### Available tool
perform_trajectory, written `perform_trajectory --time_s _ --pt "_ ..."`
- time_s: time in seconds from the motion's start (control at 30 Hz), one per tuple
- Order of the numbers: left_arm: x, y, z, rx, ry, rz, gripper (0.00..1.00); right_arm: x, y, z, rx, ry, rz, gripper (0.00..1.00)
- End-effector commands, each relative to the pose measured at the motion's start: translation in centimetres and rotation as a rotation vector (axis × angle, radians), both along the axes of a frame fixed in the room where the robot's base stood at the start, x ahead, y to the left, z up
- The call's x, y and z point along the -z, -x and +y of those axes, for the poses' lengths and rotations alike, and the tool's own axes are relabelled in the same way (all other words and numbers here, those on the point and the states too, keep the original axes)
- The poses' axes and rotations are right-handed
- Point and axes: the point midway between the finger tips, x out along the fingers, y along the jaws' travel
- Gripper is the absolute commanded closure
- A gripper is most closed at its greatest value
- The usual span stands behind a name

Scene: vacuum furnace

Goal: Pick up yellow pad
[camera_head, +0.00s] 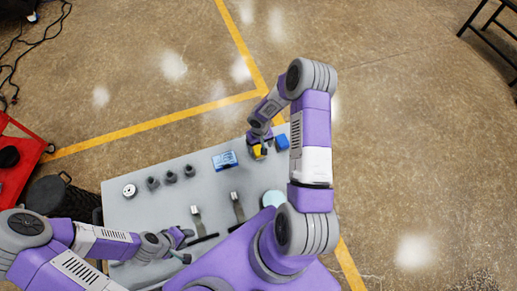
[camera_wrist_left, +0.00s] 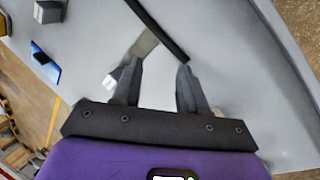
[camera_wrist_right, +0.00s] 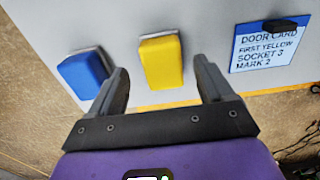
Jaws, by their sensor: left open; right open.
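The yellow pad (camera_wrist_right: 161,60) sits on the grey table near its far edge. It also shows in the head view (camera_head: 257,152), partly hidden by my right gripper (camera_head: 262,146). In the right wrist view, my right gripper (camera_wrist_right: 162,70) is open, and the pad appears between its fingertips with gaps on both sides. I cannot tell whether the fingertips are level with the pad. My left gripper (camera_head: 188,245) is open and empty over the near left part of the table; it also shows in the left wrist view (camera_wrist_left: 160,66).
A blue pad (camera_wrist_right: 84,72) lies just left of the yellow pad in the right wrist view. A card (camera_wrist_right: 262,50) reading "FIRST YELLOW, SOCKET 3, MARK 2" lies to its right. Several dark cylinders (camera_head: 171,176), a white disc (camera_head: 129,191) and two grey-handled tools (camera_head: 237,206) occupy the table (camera_head: 205,196).

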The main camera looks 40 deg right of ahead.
Motion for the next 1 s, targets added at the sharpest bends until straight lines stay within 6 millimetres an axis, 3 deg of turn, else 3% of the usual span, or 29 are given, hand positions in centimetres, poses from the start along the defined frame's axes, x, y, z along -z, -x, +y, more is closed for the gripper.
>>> perform_trajectory --time_s 0.2,0.53,0.9,1.0 --pt "-0.5 -0.1 0.0 -0.001 0.0 -0.002 0.57 2.7 -0.2 0.1 -0.001 -0.001 0.001 0.19" --pt "-0.5 -0.1 0.0 0.0 0.0 -0.001 0.57 3.2 -0.2 0.1 0.0 0.0 0.0 0.21" --pt "-0.5 -0.1 0.0 0.0 0.0 -0.001 0.57 3.2 -0.2 0.1 -0.001 0.0 0.0 0.76" --pt "-0.5 -0.1 0.0 0.0 0.0 -0.001 0.57 3.2 -0.2 0.1 -0.001 0.0 0.0 0.76"
